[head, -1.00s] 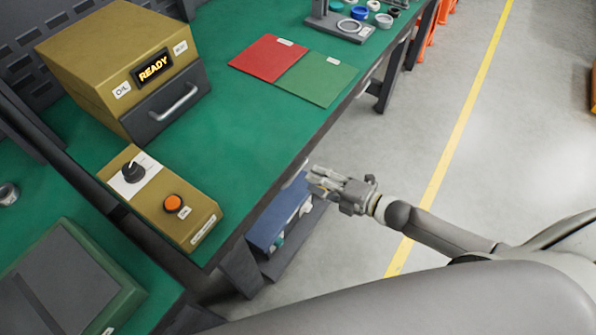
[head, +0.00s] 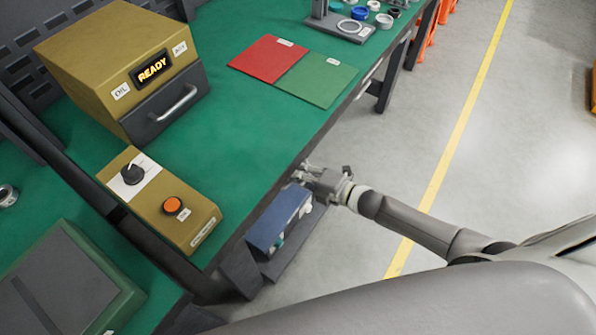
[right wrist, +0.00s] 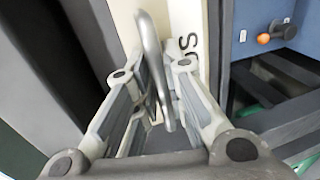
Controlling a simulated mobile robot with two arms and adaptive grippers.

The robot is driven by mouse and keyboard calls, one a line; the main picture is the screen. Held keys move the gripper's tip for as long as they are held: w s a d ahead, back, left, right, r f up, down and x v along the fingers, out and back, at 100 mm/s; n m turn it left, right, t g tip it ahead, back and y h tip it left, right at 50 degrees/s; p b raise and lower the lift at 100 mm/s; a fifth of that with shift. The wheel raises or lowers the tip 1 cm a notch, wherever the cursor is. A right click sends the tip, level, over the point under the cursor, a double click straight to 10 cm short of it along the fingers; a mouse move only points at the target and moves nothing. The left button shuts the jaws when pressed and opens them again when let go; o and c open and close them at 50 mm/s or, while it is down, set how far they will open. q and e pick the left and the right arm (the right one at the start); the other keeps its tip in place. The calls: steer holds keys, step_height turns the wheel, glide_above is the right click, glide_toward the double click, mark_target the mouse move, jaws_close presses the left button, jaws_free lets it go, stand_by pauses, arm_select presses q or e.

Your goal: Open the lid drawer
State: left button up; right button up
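The lid drawer's pale front (right wrist: 188,30) shows in the right wrist view, with dark letters partly visible on it. Its bar handle (right wrist: 152,55) runs between the fingers of my right gripper (right wrist: 151,72). The fingers are apart, with a gap visible beside the bar, so the gripper looks open around the handle. In the head view my right gripper (head: 308,175) is at the front edge of the green workbench (head: 240,150), where it and the tabletop hide the handle and drawer front. My left gripper is not in view.
A blue box (head: 277,218) stands under the bench, just left of my right gripper. On the bench are an oil bath (head: 130,70) reading READY, a control box (head: 160,200), and red (head: 268,57) and green (head: 318,78) mats.

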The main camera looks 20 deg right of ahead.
jaws_close()
steer(key=f+p+v, duration=0.1)
steer(key=f+v, duration=0.2)
steer(key=v, duration=1.4)
steer(key=s+d+f+p+v, duration=0.1)
steer(key=f+v, duration=0.3)
steer(key=v, duration=1.3)
steer(key=shift+s+p, duration=0.25)
steer(key=shift+p, duration=0.25)
steer(key=shift+f, duration=0.2)
steer(key=o, duration=0.6)
jaws_free()
